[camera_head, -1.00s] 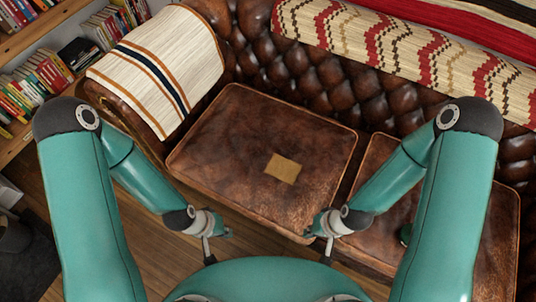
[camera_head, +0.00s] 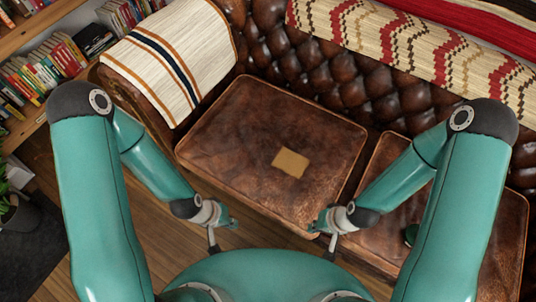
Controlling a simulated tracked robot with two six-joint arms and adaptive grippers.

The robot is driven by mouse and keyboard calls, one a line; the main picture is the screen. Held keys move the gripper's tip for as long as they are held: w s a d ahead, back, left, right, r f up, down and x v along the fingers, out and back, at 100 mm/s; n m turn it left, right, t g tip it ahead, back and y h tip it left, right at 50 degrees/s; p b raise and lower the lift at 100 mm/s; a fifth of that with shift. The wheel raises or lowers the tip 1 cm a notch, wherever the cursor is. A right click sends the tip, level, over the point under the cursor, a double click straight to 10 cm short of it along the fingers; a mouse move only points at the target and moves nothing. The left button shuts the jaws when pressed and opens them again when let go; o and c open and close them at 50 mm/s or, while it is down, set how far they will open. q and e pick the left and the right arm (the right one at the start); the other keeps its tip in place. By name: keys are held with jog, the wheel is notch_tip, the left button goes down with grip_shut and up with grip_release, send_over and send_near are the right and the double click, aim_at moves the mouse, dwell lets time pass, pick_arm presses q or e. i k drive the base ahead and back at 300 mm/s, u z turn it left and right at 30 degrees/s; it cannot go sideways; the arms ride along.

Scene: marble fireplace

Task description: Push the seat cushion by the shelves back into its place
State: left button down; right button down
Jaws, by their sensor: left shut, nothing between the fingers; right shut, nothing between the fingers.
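The seat cushion by the shelves (camera_head: 262,135) is brown worn leather with piped edges and a tan patch (camera_head: 290,162) on top. It lies on the sofa between the left armrest and the other seat cushion (camera_head: 385,240). Its front edge faces me and sits further forward than the other cushion's far part. My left gripper (camera_head: 222,238) is shut and empty, low in front of the cushion's front-left edge. My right gripper (camera_head: 325,238) is shut and empty near the cushion's front-right corner. I cannot tell whether either touches it.
The tufted sofa back (camera_head: 310,70) stands behind the cushions. A striped cloth (camera_head: 170,60) covers the left armrest. Bookshelves (camera_head: 40,75) are at the left, with a plant pot (camera_head: 15,215) below. Wooden floor (camera_head: 150,245) shows in front of the sofa.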

aim_at(286, 157)
jog(key=u, duration=0.05)
jog(key=k, duration=0.5)
jog(key=u, duration=0.9)
jog(key=i, duration=0.7)
jog(key=z, duration=0.15)
